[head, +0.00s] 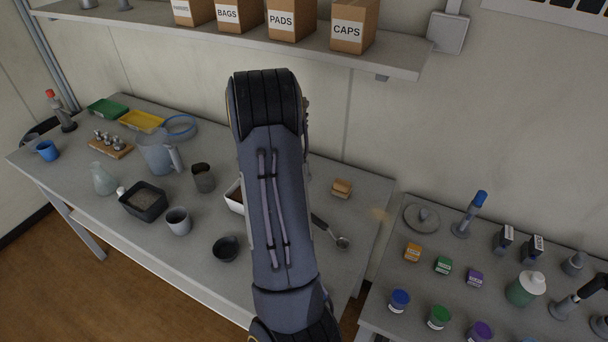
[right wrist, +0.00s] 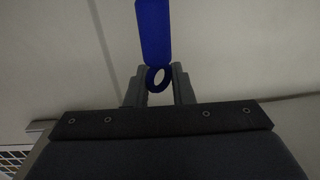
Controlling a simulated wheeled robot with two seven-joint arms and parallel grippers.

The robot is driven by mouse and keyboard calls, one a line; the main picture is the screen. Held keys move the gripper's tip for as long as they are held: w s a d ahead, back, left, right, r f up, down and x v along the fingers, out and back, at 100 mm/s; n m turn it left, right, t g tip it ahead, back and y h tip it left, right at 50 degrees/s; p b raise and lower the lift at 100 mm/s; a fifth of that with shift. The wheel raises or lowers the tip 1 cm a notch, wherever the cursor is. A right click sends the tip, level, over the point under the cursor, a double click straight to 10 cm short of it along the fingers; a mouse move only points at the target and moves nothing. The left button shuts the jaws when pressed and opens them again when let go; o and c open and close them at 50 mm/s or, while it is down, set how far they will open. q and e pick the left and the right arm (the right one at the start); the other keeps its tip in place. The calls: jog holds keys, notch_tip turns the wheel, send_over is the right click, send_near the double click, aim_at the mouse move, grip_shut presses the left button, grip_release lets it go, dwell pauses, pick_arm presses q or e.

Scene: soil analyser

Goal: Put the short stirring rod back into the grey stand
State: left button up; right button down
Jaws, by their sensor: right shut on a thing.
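My right gripper (right wrist: 159,84) is shut on the ring-shaped end of a blue rod-like thing (right wrist: 153,32) in the right wrist view. Its blue length runs up out of the top of that view, with a pale wall behind. I cannot tell from its visible part how long it is. In the head view my arm rises through the middle and hides the gripper and the held thing. A small grey stand (head: 461,229) with a blue-topped upright piece is on the right table; I cannot tell whether it is the task's stand. My left gripper is not in view.
The left table (head: 300,273) holds a jug (head: 155,153), a dark soil tray (head: 144,214), cups and a spoon (head: 341,243). The right table holds coloured jars and a green bottle (head: 524,290). A shelf (head: 160,22) with boxes hangs above. A gap separates the tables.

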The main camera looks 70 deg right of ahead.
jog(key=shift+s+d+g, duration=0.1)
jog(key=shift+s+g, duration=0.2)
jog(key=shift+s, duration=0.3)
notch_tip(320, 180, down, 10)
jog(key=b, duration=0.6)
jog(key=shift+s+m+b, duration=0.2)
jog(key=shift+m+b, duration=0.1)
jog(key=shift+b, duration=0.05)
jog(key=shift+f, duration=0.15)
jog(key=c, duration=1.7)
grip_release()
jog(key=shift+f, duration=0.15)
jog(key=o, duration=0.4)
jog(key=shift+o, duration=0.2)
